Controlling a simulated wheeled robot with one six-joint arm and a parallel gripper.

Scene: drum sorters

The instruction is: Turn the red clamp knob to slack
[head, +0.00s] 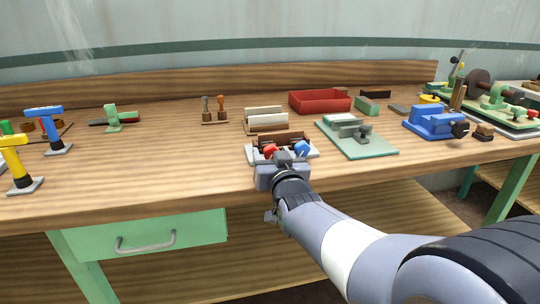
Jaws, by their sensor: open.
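The red clamp knob (269,150) is at the front left of a small clamp fixture (313,153) with a pale base, near the front edge of the bench. A blue knob (302,148) is to its right on the same fixture. My gripper (286,157) is open, in front of the fixture and close to the two knobs. It hides part of the fixture's front and the lower part of the red knob. I cannot tell whether a finger touches the red knob. The knob's turn position is too small to read.
Behind the fixture stand a cream-coloured block rack (266,118) and a red tray (320,101). A green plate (356,140) with a grey clamp and a blue vise (434,121) are to the right. Blue and yellow T-shaped tools stand at the left.

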